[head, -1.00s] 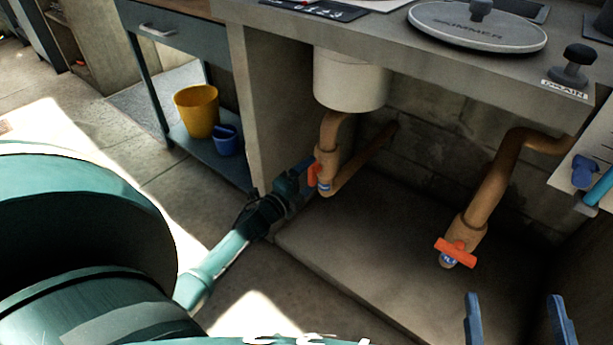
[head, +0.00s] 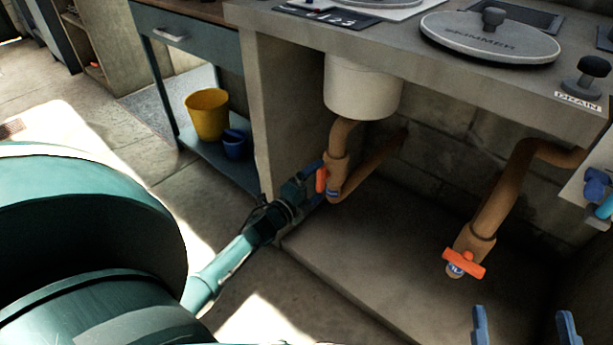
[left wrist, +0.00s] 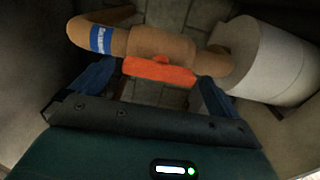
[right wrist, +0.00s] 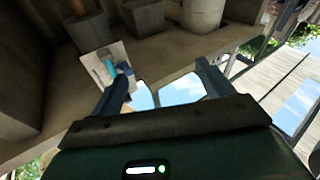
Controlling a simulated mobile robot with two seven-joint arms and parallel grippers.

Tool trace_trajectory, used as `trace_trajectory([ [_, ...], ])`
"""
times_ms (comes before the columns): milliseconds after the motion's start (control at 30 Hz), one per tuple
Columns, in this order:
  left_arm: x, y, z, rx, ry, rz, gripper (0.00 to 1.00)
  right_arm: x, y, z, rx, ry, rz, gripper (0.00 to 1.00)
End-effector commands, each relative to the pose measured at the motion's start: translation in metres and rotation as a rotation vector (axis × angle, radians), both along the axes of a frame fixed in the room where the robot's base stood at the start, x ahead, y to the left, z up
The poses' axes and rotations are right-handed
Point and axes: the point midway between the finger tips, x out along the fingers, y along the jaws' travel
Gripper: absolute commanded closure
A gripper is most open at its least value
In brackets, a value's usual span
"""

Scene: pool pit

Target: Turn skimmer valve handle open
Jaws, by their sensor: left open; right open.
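The orange skimmer valve handle (head: 321,180) is on the tan pipe (head: 339,170) below a white pot. In the left wrist view the handle (left wrist: 160,70) lies lengthwise along the pipe, beside a blue label band (left wrist: 100,39) with small white lettering. My left gripper (head: 309,180) is at this handle. Its blue fingers are open, one near each end of the handle, and I see no grip on it; contact is unclear. My right gripper (head: 523,318) is open and empty at the lower right, away from the valves; it also shows in the right wrist view (right wrist: 162,76).
A second pipe at the right has another orange handle (head: 463,263), set across it. The white pot (head: 362,88) hangs close above the skimmer valve. A concrete side wall (head: 270,110) stands left of it. A yellow bucket (head: 208,115) sits on a shelf.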

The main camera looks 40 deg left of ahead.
Motion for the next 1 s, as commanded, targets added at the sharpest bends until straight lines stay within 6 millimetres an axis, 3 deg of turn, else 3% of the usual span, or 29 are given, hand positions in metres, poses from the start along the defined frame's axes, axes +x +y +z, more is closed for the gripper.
trace_trajectory([
  [200,-0.034,0.003,0.002,-0.002,0.005,0.001,0.0,0.0,0.0,0.011,-0.023,-0.013,-0.006,0.2],
  [600,-0.114,0.009,0.001,-0.001,0.003,0.001,0.0,-0.003,-0.005,0.003,-0.092,0.004,-0.029,0.2],
  [800,-0.129,0.01,0.0,-0.002,0.002,0.0,0.0,-0.005,-0.005,-0.001,-0.1,0.01,-0.032,0.2],
  [1000,-0.13,0.01,0.0,-0.002,0.0,0.0,0.0,-0.004,-0.006,-0.003,-0.1,0.011,-0.034,0.2],
])
